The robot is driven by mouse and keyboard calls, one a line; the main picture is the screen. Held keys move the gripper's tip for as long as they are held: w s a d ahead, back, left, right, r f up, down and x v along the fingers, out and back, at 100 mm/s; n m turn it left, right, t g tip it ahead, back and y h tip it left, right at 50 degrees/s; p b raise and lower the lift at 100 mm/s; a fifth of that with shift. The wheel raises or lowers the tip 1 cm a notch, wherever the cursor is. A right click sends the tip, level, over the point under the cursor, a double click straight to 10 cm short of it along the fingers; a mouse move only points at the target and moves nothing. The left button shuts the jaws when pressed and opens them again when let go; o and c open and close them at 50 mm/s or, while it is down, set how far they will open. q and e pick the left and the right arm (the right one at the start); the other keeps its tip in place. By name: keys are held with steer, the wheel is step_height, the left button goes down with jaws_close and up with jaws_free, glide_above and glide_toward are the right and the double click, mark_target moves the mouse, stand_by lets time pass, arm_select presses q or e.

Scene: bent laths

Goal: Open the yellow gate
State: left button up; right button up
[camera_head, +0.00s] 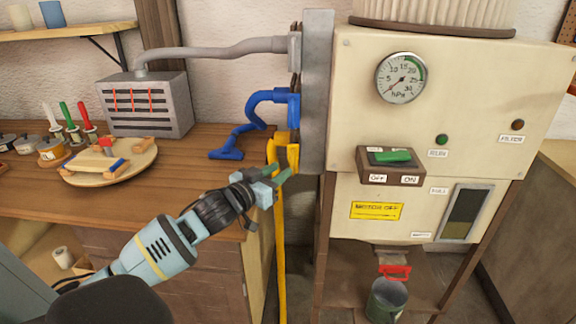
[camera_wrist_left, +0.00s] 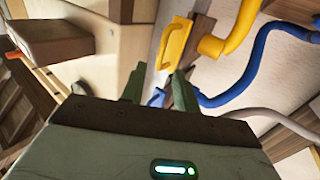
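The yellow gate (camera_head: 292,153) is at the lower end of the grey vertical duct, beside the cabinet. In the left wrist view the yellow gate (camera_wrist_left: 176,42) is a flat plate with a raised handle, just beyond my fingers. A yellow hose (camera_head: 280,250) hangs down by it; the hose also shows in the wrist view (camera_wrist_left: 232,32). My left gripper (camera_head: 283,174) is just below the gate in the head view. In the wrist view my left gripper (camera_wrist_left: 158,88) is open, its two green fingers apart with nothing between them. My right gripper is not in view.
A blue hose (camera_head: 255,102) joins the duct (camera_head: 316,90) above the gate, and a grey hose (camera_head: 220,50) above that. The cream cabinet (camera_head: 450,100) with gauge and switch stands close on the right. A wooden workbench (camera_head: 200,170) is on the left.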

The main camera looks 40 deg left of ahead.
mark_target(295, 147)
arm_select(q)
steer(key=shift+w+d, duration=0.1)
steer(key=shift+w, duration=2.25)
jaws_close()
